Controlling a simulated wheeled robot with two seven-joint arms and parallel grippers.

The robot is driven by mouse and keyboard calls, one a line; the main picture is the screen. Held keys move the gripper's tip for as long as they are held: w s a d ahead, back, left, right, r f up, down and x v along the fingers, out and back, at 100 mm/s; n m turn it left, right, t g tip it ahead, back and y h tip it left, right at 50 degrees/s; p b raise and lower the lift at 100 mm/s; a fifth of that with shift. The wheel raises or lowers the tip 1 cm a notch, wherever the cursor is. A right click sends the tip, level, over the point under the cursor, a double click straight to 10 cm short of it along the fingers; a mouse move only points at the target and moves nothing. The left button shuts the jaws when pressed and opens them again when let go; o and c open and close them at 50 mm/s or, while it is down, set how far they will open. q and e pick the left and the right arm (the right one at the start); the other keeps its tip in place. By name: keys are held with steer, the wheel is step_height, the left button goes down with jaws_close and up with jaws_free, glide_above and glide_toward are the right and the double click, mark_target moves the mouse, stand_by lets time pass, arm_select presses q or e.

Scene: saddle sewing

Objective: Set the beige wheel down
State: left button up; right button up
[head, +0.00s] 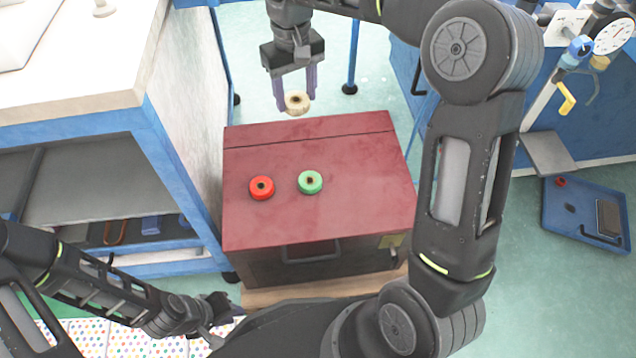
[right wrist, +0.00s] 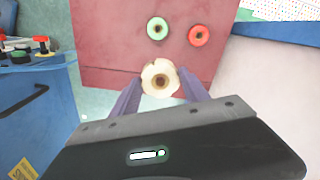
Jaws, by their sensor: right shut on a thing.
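The beige wheel (head: 297,102) is held between the purple fingers of my right gripper (head: 296,94), above the far edge of the dark red chest (head: 350,215). In the right wrist view the beige wheel (right wrist: 160,79) sits between both fingertips, its dark centre hole facing the camera. A red wheel (head: 262,187) and a green wheel (head: 310,182) lie flat on the chest lid, apart from each other. My left gripper (head: 225,306) is low at the front left, near the chest's front; its finger opening is not clear.
A bench with a blue frame (head: 150,115) stands left of the chest. The chest lid is bare to the right of the green wheel and behind both wheels.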

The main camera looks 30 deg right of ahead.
steer(key=s+d+f+n, duration=0.4)
steer(key=s+d+f, duration=0.6)
steer(key=d, duration=0.4)
steer(key=shift+s+f+n, duration=0.4)
steer(key=shift+s, duration=0.15)
steer(key=shift+f+b, duration=1.1)
steer(key=shift+f, duration=1.4)
steer(key=shift+f, duration=0.1)
steer(key=shift+f+b, duration=0.9)
steer(key=shift+f, duration=1.5)
